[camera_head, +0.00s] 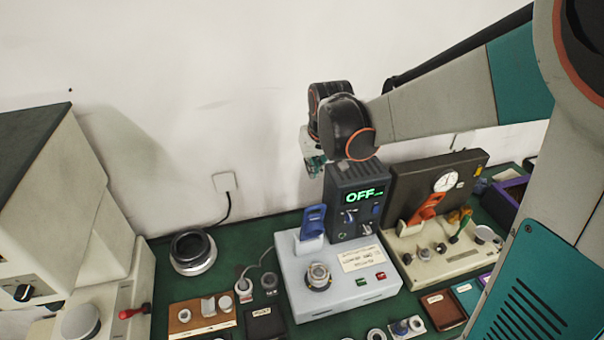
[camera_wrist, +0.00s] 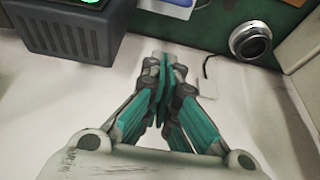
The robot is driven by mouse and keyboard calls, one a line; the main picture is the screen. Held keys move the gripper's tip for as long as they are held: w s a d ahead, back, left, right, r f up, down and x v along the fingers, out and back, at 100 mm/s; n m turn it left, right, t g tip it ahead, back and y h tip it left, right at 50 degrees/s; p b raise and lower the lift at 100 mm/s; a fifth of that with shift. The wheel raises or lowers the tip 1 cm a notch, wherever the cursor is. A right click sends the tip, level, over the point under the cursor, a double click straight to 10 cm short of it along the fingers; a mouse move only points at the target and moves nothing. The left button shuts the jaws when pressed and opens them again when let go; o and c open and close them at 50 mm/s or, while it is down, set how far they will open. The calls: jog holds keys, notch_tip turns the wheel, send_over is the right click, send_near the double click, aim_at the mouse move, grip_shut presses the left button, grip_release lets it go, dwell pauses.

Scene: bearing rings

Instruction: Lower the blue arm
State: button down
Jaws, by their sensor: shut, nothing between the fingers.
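The blue arm (camera_head: 313,221) stands raised on a white mount at the back of a pale grey machine (camera_head: 335,285). A dark display box (camera_head: 357,203) reading "OFF" in green rises just right of the blue arm. A metal ring-shaped part (camera_head: 318,276) sits on the machine's top in front of the blue arm. My gripper (camera_head: 316,168) is up by the wall, behind and above the display box, apart from the blue arm. In the wrist view my gripper (camera_wrist: 163,65) is shut and empty, with its teal fingers together. The blue arm is not clearly visible there.
A beige machine with an orange lever (camera_head: 426,207) and a dial stands at right. A dark round cup (camera_head: 192,250) stands left on the green bench. Small trays (camera_head: 201,315) line the front. A large pale machine (camera_head: 60,200) fills the left. The wall is close behind my gripper.

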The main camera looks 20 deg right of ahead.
notch_tip(320, 180, down, 10)
jog(key=p, duration=0.1)
jog(key=shift+s+r, duration=0.15)
jog(key=shift+r, duration=0.1)
dwell(0.7)
jog(key=shift+s, duration=0.1)
